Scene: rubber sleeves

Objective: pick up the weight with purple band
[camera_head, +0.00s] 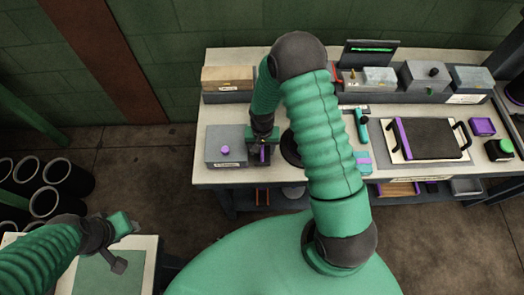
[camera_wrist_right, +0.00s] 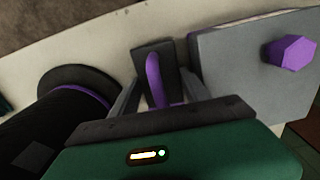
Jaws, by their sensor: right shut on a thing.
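My right gripper (camera_head: 262,150) points down at the worktable's front left part. It is shut on a small dark block with a purple band (camera_wrist_right: 153,75), which stands between its fingers in the right wrist view. In the head view only a purple sliver of it shows, and the gripper hides the rest. I cannot tell whether it is off the table. Close by is a black round thing with a purple ring (camera_wrist_right: 80,88), apart from the fingers. My left gripper (camera_head: 122,240) is over the small table at lower left; its jaw opening is unclear.
A grey box (camera_head: 215,150) with a purple knob (camera_wrist_right: 290,53) sits right beside the gripper. A black tray (camera_head: 430,140), a green-handled tool (camera_head: 361,125) and several grey boxes occupy the worktable (camera_head: 225,190). Black tubes (camera_head: 70,178) stand at left.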

